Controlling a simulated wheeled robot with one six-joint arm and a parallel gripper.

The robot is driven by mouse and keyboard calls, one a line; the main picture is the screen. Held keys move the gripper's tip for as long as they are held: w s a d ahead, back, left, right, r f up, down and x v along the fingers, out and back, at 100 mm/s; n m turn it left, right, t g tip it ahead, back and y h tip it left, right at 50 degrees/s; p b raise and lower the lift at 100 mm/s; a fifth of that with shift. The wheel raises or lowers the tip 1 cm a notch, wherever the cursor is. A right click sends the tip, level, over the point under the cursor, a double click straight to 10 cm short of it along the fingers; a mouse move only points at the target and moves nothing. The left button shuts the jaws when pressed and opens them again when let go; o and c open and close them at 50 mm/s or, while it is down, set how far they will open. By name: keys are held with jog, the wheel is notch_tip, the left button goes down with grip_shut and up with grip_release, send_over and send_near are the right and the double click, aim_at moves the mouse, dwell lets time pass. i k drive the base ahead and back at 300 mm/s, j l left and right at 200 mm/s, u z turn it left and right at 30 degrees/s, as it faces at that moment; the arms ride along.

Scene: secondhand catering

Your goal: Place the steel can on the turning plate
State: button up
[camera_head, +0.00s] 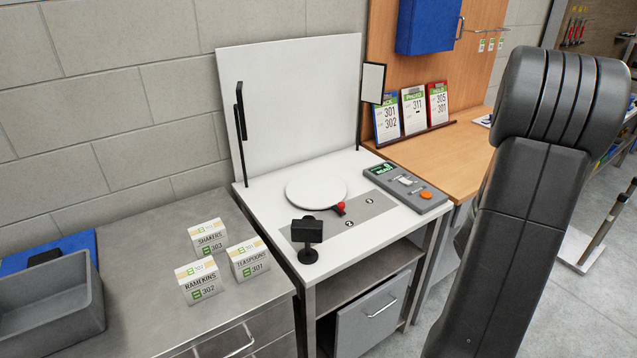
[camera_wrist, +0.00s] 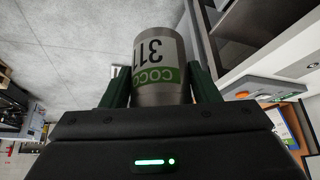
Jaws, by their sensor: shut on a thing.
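The steel can (camera_wrist: 158,58) is in the wrist view, with a green and white label reading "COCO" and "311", upside down in the picture. My gripper (camera_wrist: 160,82) is shut on it, with a dark green finger on each side. The turning plate (camera_head: 316,188) is a round white disc on the white photo stand in the head view, and it is bare. A small red knob (camera_head: 340,206) sits at its front right edge. In the head view my dark arm fills the right side, and the gripper and can are out of sight there.
A black camera on a post (camera_head: 307,240) stands in front of the plate. A grey control box (camera_head: 406,186) lies to its right. Black upright posts flank the plate at the back left and right. Label boxes (camera_head: 208,238) and a grey bin (camera_head: 50,308) are on the steel counter.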

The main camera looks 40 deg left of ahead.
aim_at(313, 195)
jog(key=i+u, duration=0.15)
jog(key=u, duration=0.3)
jog(key=i+u, duration=0.2)
jog(key=u, duration=0.3)
jog(key=i+l+u, duration=0.15)
jog(key=u, duration=0.3)
jog(key=i+u, duration=0.15)
jog(key=u, duration=0.25)
jog(key=i+l+u, duration=0.15)
jog(key=u, duration=0.25)
